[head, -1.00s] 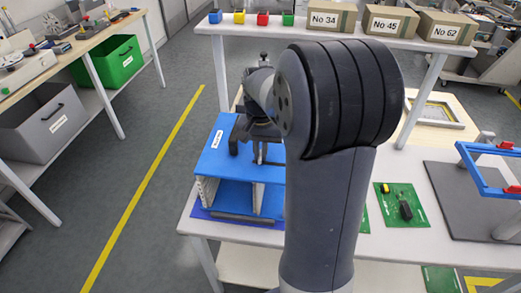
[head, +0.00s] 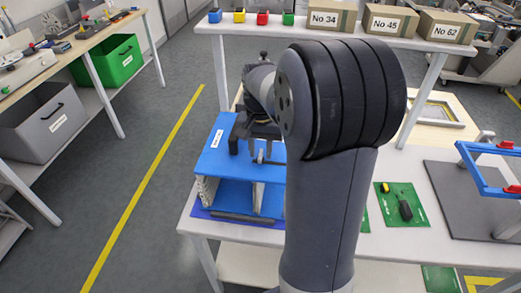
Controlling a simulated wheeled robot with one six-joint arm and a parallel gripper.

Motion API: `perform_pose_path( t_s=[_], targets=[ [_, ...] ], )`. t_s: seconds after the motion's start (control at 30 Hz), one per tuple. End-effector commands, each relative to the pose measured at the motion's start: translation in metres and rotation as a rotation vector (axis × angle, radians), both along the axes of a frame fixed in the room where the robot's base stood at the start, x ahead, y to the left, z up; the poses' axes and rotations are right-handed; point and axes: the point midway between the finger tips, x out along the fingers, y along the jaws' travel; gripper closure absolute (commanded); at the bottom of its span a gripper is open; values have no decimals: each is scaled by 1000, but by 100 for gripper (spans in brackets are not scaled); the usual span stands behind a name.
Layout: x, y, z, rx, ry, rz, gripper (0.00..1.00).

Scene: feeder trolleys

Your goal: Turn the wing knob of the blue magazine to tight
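The blue magazine (head: 214,160) stands at the left end of the white table, with a white label on its top and an open front. My gripper (head: 258,152) is over the right part of the magazine's top, pointing down. My own arm covers the magazine's right side. A small grey part shows at the fingertips; I cannot tell whether it is the wing knob or a finger. Whether the fingers are open or shut does not show.
A blue frame fixture (head: 478,178) stands on a grey plate at the right. Boxes (head: 390,21) and small coloured bins (head: 262,18) line the shelf above. Floor left of the table is clear.

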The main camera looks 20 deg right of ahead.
Motion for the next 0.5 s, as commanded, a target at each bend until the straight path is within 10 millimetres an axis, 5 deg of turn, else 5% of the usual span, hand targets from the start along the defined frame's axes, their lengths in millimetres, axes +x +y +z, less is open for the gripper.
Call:
perform_pose_path(
  t_s=[0.5],
  targets=[
    [1,0,91,-1,-4,0,70]
  ],
)
